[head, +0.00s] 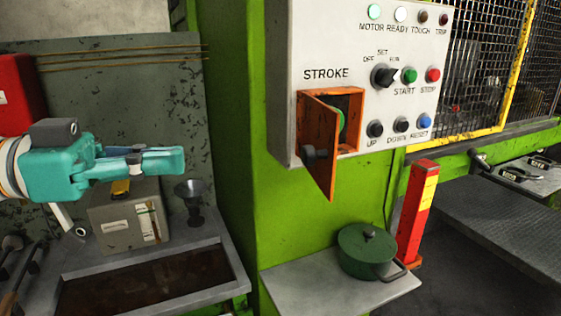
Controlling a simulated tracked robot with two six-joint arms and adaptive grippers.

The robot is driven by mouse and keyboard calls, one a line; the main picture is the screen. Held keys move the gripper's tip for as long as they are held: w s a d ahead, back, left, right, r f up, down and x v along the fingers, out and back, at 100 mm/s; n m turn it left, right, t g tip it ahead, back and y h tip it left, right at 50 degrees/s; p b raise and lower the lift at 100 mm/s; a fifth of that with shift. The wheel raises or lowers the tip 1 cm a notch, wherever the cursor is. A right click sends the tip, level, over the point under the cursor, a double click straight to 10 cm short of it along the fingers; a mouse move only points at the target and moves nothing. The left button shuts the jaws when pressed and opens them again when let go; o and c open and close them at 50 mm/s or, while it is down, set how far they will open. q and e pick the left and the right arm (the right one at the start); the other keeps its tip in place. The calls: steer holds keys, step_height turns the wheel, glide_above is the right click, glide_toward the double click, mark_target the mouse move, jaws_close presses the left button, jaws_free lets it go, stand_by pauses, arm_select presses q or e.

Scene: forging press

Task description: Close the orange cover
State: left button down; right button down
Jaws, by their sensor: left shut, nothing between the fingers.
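The orange cover (317,150) is on the white control panel (335,40), below the word STROKE. It stands ajar, swung out from its orange box, with a dark round knob at its lower left. Part of a green round thing (341,122) shows in the opening behind it; the cover hides the rest. My left gripper (180,160) is teal and shut, with nothing in it. It points right, well to the left of the cover and apart from it, in front of the grey back panel. My right gripper is not in view.
A green pot (368,251) stands on a grey shelf (290,285) below the cover. A red and yellow post (415,215) rises beside it. Below my left gripper are a grey box (115,222) and a dark funnel (191,200). Space between gripper and cover looks free.

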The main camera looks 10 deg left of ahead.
mark_target(303, 156)
arm_select(q)
steer(key=p+x, duration=0.4)
steer(key=x, duration=0.8)
steer(key=shift+w+d, duration=0.15)
steer(key=shift+d, duration=0.15)
steer(key=shift+w+d+f, duration=0.2)
steer(key=shift+d, duration=0.1)
steer(key=shift+d, duration=0.15)
